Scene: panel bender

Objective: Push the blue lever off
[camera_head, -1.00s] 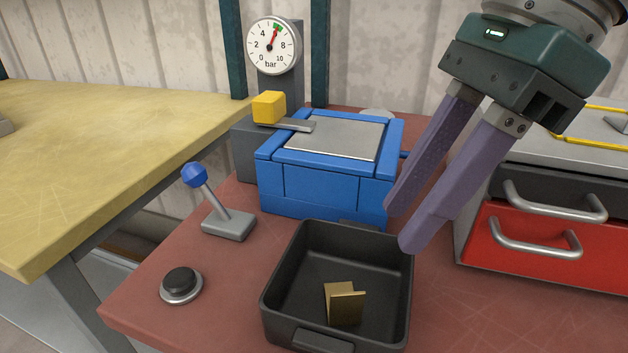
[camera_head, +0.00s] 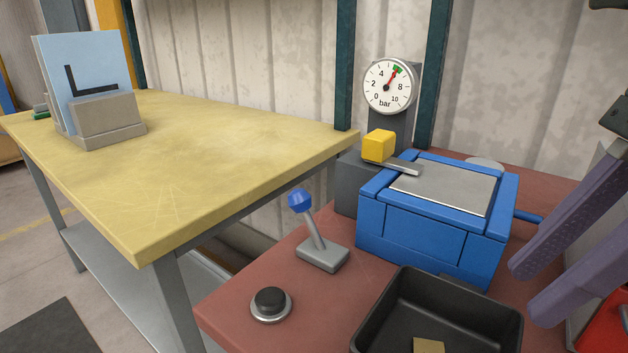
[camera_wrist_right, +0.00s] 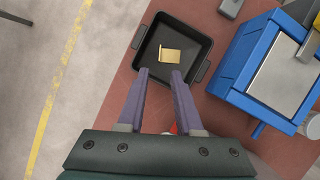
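The blue lever (camera_head: 301,201) has a blue knob on a silver stick that rises from a grey base (camera_head: 322,255) on the red bench. The stick leans up and to the left in the head view. My right gripper (camera_head: 545,288) is at the right edge of the head view, well to the right of the lever. In the right wrist view its two purple fingers (camera_wrist_right: 160,78) are apart with nothing between them, over the near side of the black tray. The lever's knob is not visible in the wrist view. My left gripper is not in view.
The blue bender (camera_head: 432,235) with its yellow block (camera_head: 379,146) stands behind and right of the lever. A black button (camera_head: 270,302) is in front of it. The black tray (camera_head: 510,322) holds a bent brass piece (camera_wrist_right: 170,56). A gauge (camera_head: 389,87) stands behind.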

